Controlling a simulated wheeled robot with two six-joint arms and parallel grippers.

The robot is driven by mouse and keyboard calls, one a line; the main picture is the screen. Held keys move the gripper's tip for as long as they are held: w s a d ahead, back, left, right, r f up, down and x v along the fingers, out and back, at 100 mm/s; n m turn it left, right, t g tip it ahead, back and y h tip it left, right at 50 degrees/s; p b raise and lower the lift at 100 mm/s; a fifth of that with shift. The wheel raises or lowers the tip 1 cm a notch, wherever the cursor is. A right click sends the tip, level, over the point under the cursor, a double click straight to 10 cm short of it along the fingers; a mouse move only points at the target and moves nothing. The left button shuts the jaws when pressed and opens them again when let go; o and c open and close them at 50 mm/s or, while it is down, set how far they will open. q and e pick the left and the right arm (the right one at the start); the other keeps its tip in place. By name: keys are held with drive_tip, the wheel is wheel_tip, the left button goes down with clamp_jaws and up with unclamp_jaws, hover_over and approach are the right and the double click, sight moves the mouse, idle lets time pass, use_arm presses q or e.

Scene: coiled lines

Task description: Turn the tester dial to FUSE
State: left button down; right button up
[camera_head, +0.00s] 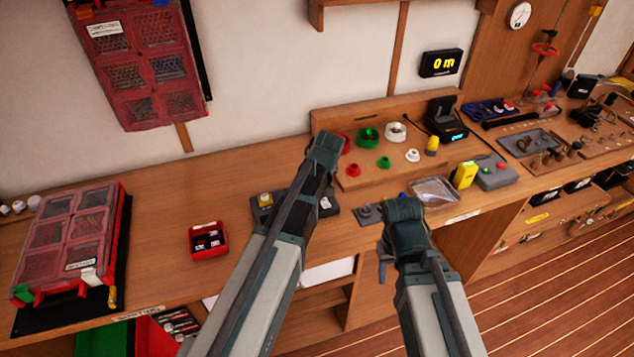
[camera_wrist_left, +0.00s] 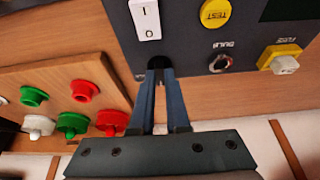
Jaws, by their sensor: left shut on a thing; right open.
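The tester (camera_wrist_left: 190,30) is a dark panel in the left wrist view. It has a white I/O switch (camera_wrist_left: 145,18), a yellow TEST button (camera_wrist_left: 215,12), a round socket marked BULB (camera_wrist_left: 221,62) and a yellow-and-white fitting marked FUSE (camera_wrist_left: 283,58). My left gripper (camera_wrist_left: 158,72) is shut on a small dark knob (camera_wrist_left: 160,62), seemingly the dial; the fingers hide most of it, so its setting cannot be read. In the head view the tester (camera_head: 263,214) is partly behind my left arm. My right gripper (camera_head: 384,252) is open and apart from the tester, near the bench's front edge.
A wooden rack (camera_head: 375,178) with red, green and white caps stands beside the tester. A red bin (camera_head: 208,240) and red case (camera_head: 70,235) are at left. A clear tray (camera_head: 435,191) and yellow box (camera_head: 464,175) lie right. Bare bench (camera_head: 155,215) shows at left.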

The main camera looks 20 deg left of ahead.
idle(0.4)
use_arm(q)
drive_tip(key=c, duration=0.9)
unclamp_jaws()
drive_tip(key=p+v, duration=1.2)
drive_tip(key=v, duration=0.2)
drive_tip(key=shift+p, duration=0.4)
drive_tip(key=shift+f, duration=0.1)
